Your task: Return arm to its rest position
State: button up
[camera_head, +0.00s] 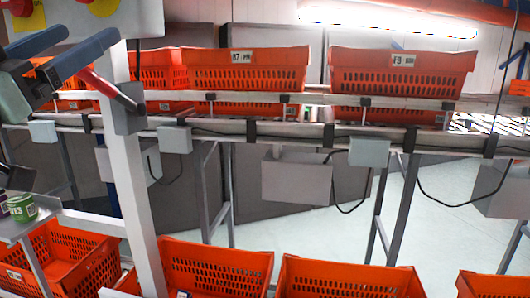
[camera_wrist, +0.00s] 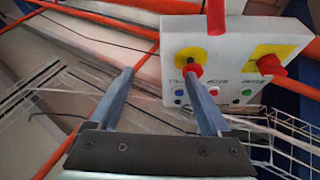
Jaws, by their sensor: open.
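My gripper (camera_head: 115,70) is at the upper left of the head view, in front of a pale post and above the left end of the rail. In the wrist view my gripper (camera_wrist: 160,72) shows two blue-grey fingers standing well apart, with nothing between them. A white control box (camera_wrist: 235,60) with red buttons on yellow plates and small coloured buttons is beyond the fingertips. The right fingertip overlaps the box in the picture; I cannot tell how near it is. The box (camera_head: 85,22) is also at the top left of the head view.
Orange totes (camera_head: 245,72) stand along the upper rail (camera_head: 300,100), and more totes (camera_head: 350,278) are in the lower row. A green can (camera_head: 22,207) stands on a ledge at the left. A wire rack (camera_wrist: 285,135) is at the right of the wrist view.

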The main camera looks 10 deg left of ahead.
jog(key=w+d+f, duration=0.2)
jog(key=w+d, duration=0.2)
jog(key=d, duration=0.7)
jog(key=s+d+t, duration=0.1)
jog(key=s+d, duration=0.2)
jog(key=d, duration=0.3)
jog(key=s+d+n+t+b, duration=0.1)
jog(key=s+d+t, duration=0.1)
jog(key=d, duration=0.4)
jog(key=s+d+t+b, duration=0.1)
jog(key=s+d, duration=0.3)
jog(key=d, duration=0.2)
jog(key=shift+s+d+f+n+t, duration=0.25)
jog(key=shift+s+n+t, duration=0.05)
jog(key=shift+s+n, duration=0.1)
